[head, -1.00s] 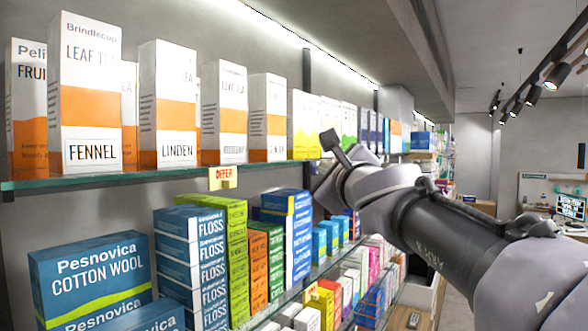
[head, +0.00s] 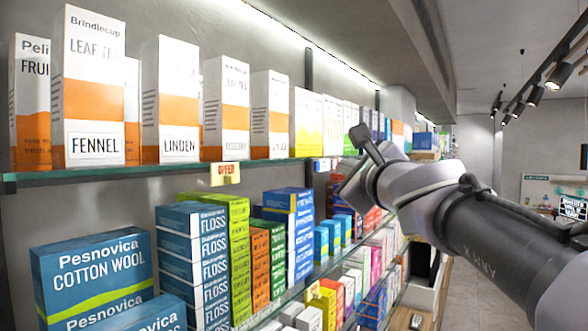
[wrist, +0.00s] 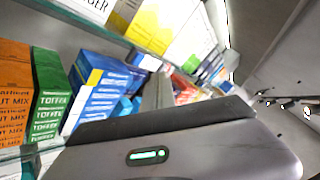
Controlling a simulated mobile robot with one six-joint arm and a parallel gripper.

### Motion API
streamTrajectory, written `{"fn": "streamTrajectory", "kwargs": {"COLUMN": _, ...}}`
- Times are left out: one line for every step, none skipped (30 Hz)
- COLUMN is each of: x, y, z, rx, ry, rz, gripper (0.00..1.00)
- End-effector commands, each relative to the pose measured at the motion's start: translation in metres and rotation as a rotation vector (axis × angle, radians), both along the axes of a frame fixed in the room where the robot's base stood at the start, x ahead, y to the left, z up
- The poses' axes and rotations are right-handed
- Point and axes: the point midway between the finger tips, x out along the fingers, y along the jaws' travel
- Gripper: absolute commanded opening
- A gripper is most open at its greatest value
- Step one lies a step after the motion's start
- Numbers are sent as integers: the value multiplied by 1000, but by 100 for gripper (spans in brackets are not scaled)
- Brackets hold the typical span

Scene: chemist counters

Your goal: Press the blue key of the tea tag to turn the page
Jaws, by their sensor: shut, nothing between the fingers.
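Tall white-and-orange tea boxes (head: 95,90) stand on the upper glass shelf in the head view. A small pale tag (head: 322,164) hangs on that shelf's front edge, left of my gripper.
A yellow OFFER tag (head: 224,174) hangs farther left on the edge. Floss boxes (head: 214,250), cotton wool (head: 95,270) and other cartons fill the lower shelf, close to my gripper's left. The aisle on the right is open.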

Motion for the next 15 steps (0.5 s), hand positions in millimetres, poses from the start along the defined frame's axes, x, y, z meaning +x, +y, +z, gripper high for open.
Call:
{"fn": "streamTrajectory", "kwargs": {"x": -3, "y": -4, "z": -1, "rx": 0, "ry": 0, "rz": -1, "gripper": 0}}
{"fn": "streamTrajectory", "kwargs": {"x": -5, "y": -7, "z": -1, "rx": 0, "ry": -1, "rz": -2, "gripper": 0}}
{"fn": "streamTrajectory", "kwargs": {"x": -7, "y": -10, "z": -1, "rx": 1, "ry": 0, "rz": -1, "gripper": 0}}
{"fn": "streamTrajectory", "kwargs": {"x": -9, "y": -13, "z": -1, "rx": 1, "ry": 0, "rz": -1, "gripper": 0}}
{"fn": "streamTrajectory", "kwargs": {"x": -10, "y": -15, "z": -1, "rx": 1, "ry": -1, "rz": -2, "gripper": 0}}
{"fn": "streamTrajectory", "kwargs": {"x": -12, "y": -18, "z": -1, "rx": 1, "ry": 0, "rz": -1, "gripper": 0}}
{"fn": "streamTrajectory", "kwargs": {"x": -14, "y": -19, "z": -1, "rx": 0, "ry": 0, "rz": -1, "gripper": 0}}
{"fn": "streamTrajectory", "kwargs": {"x": -14, "y": -20, "z": -1, "rx": 0, "ry": 1, "rz": -1, "gripper": 0}}
{"fn": "streamTrajectory", "kwargs": {"x": -15, "y": -21, "z": -1, "rx": 0, "ry": 1, "rz": -1, "gripper": 0}}
{"fn": "streamTrajectory", "kwargs": {"x": -16, "y": -22, "z": -1, "rx": 0, "ry": 1, "rz": 0, "gripper": 0}}
{"fn": "streamTrajectory", "kwargs": {"x": -16, "y": -22, "z": -1, "rx": 0, "ry": 1, "rz": 1, "gripper": 0}}
{"fn": "streamTrajectory", "kwargs": {"x": -16, "y": -22, "z": -1, "rx": 0, "ry": 1, "rz": 1, "gripper": 0}}
{"fn": "streamTrajectory", "kwargs": {"x": -16, "y": -22, "z": -1, "rx": 0, "ry": 1, "rz": 1, "gripper": 0}}
{"fn": "streamTrajectory", "kwargs": {"x": -16, "y": -22, "z": -1, "rx": 0, "ry": 1, "rz": 1, "gripper": 0}}
{"fn": "streamTrajectory", "kwargs": {"x": -16, "y": -21, "z": 0, "rx": 0, "ry": 1, "rz": 1, "gripper": 0}}
